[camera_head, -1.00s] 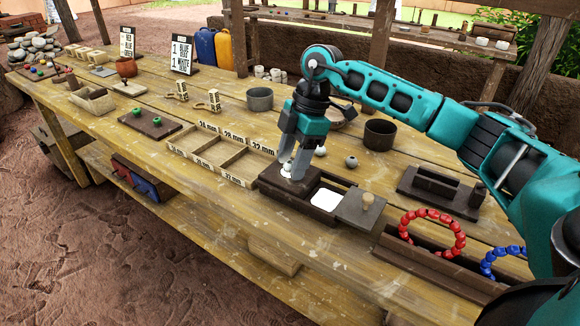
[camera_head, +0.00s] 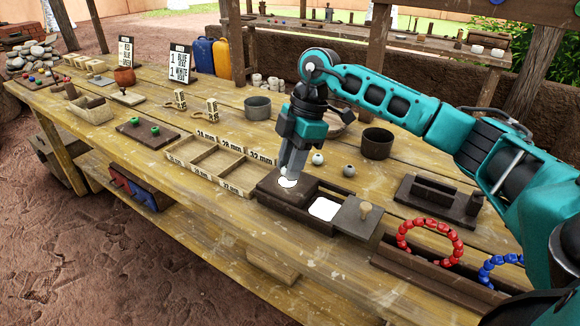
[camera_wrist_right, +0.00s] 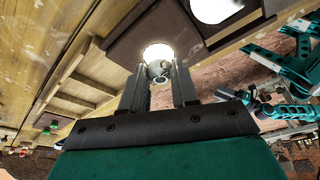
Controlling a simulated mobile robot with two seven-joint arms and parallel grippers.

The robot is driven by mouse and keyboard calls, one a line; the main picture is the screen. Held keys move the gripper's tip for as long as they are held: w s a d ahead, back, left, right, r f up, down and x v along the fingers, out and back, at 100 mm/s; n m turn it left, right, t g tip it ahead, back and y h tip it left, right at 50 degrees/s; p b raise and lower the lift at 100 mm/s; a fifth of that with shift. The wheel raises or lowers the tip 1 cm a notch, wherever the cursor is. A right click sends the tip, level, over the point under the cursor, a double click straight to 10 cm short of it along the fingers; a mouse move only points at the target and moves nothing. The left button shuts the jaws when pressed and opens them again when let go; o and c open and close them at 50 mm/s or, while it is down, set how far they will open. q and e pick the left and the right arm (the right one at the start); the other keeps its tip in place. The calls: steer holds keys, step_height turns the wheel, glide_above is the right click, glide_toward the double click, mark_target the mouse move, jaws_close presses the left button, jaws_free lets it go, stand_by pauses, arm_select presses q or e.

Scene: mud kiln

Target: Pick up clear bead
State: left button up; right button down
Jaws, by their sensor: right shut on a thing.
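My right gripper (camera_head: 291,168) points down over the left part of a dark wooden box. It is shut on a small pale bead (camera_wrist_right: 158,70), which shows between the two fingertips in the right wrist view, its hole facing the camera. I cannot tell from its look how clear it is. A bright white round spot (camera_head: 287,183) on the box top lies just below the fingertips; it shows behind the bead in the wrist view (camera_wrist_right: 157,52). In the head view the fingers mostly hide the bead. My left gripper is not in view.
Two loose beads (camera_head: 317,159) (camera_head: 348,170) lie behind the dark box (camera_head: 270,196). A sorting tray (camera_head: 238,187) with size labels is to the left. Dark cups (camera_head: 377,144), a knobbed lid (camera_head: 350,219) and a red bead ring (camera_head: 402,232) are nearby.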

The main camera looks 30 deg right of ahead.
step_height(320, 180, up, 9)
steer(key=shift+f+p, duration=0.2)
steer(key=shift+p, duration=0.6)
arm_select(q)
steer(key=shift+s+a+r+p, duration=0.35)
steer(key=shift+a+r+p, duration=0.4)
steer(key=shift+p, duration=0.15)
arm_select(e)
step_height(320, 180, up, 10)
steer(key=shift+r, duration=0.15)
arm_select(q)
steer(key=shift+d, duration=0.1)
